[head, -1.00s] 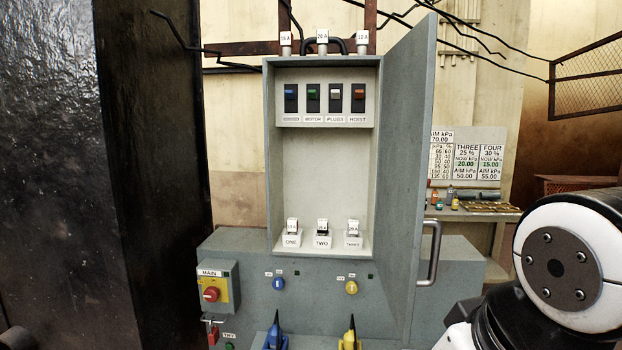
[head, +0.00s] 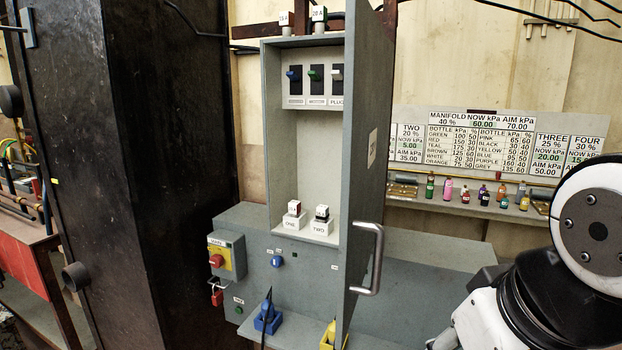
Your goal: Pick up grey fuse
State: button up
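The open grey fuse cabinet (head: 276,150) stands at the middle of the head view. Inside at its bottom, a small white-topped fuse with a dark red part (head: 294,208) sits in the holder marked ONE (head: 291,225). A white-topped fuse with a dark part (head: 322,212) sits in the holder marked TWO (head: 319,229). On the cabinet's top stand two white-labelled pieces, 15 A (head: 286,18) and 20 A (head: 319,14). No fuse is clearly grey at this size. The door hides the cabinet's right side. My gripper is out of view; only my arm shows at lower right.
The open cabinet door (head: 368,150) with its handle (head: 370,258) juts toward me. A red main switch (head: 216,261) is at lower left. Blue (head: 267,318) and yellow (head: 328,336) plugs stand below. A dark column (head: 150,150) is left. Bottles (head: 447,189) line a back shelf.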

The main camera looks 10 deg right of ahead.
aim_at(321, 213)
jog(key=i+j+z, duration=0.1)
jog(key=j, duration=0.25)
jog(key=i+j, duration=0.2)
jog(key=j, duration=0.15)
jog(key=i+j+z, duration=0.15)
jog(key=j, duration=0.2)
jog(key=i+j+z, duration=0.1)
jog(key=j, duration=0.3)
jog(key=i+j+z, duration=0.15)
jog(key=i, duration=0.3)
jog(key=i+j+z, duration=0.15)
jog(key=i, duration=0.25)
